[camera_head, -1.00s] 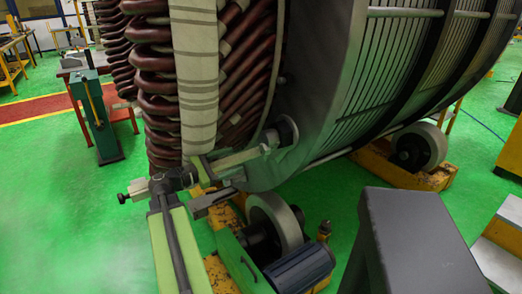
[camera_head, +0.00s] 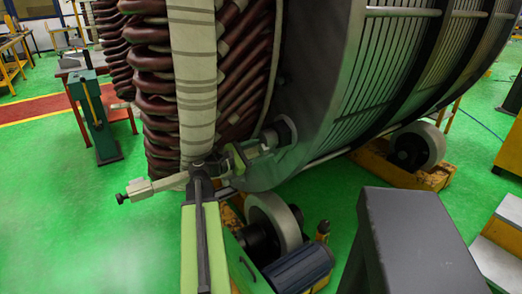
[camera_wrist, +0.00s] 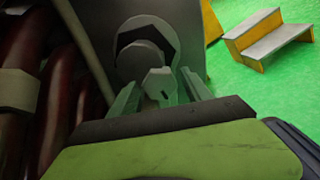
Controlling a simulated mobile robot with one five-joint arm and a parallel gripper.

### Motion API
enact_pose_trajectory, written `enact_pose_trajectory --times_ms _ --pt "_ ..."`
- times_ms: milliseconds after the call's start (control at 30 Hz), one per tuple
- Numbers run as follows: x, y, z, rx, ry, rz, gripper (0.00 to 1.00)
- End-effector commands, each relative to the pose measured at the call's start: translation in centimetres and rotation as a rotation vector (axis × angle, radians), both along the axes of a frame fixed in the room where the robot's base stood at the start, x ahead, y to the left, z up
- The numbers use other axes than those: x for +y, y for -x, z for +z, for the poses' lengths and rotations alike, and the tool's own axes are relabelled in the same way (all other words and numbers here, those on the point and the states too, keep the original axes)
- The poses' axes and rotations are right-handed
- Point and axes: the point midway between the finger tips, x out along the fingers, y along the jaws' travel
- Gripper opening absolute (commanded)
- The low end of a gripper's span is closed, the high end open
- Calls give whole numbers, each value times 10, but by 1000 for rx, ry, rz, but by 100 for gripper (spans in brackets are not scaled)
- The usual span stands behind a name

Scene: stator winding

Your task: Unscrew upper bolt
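The stator (camera_head: 300,170) stands on rollers, with a grey bolt fitting (camera_head: 284,131) on its lower end face. In the wrist view, the fitting is a large round grey part (camera_wrist: 143,58) with a small faceted bolt head (camera_wrist: 159,85) in front of it. My gripper (camera_head: 262,143) is close to this fitting in the head view. In the wrist view, the fingers of my gripper (camera_wrist: 160,92) are spread apart, with the bolt head between their tips. A gap shows at the left finger. Contact at the right finger cannot be told.
Reddish-brown windings (camera_head: 158,90) and a pale wrapped band (camera_head: 194,80) rise to the left of my gripper. A roller (camera_head: 272,222) and a dark motor (camera_head: 298,268) sit below. A green-painted stand (camera_head: 95,115) is at left. Green floor at the lower left is clear.

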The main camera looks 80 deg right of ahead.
Motion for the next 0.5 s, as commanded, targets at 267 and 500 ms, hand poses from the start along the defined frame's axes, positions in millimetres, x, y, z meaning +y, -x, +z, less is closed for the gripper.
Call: enact_pose_trajectory --times_ms 267,500 --pt "0 0 0 0 0 0 19" --pt "0 -1 0 10 -11 0 0"
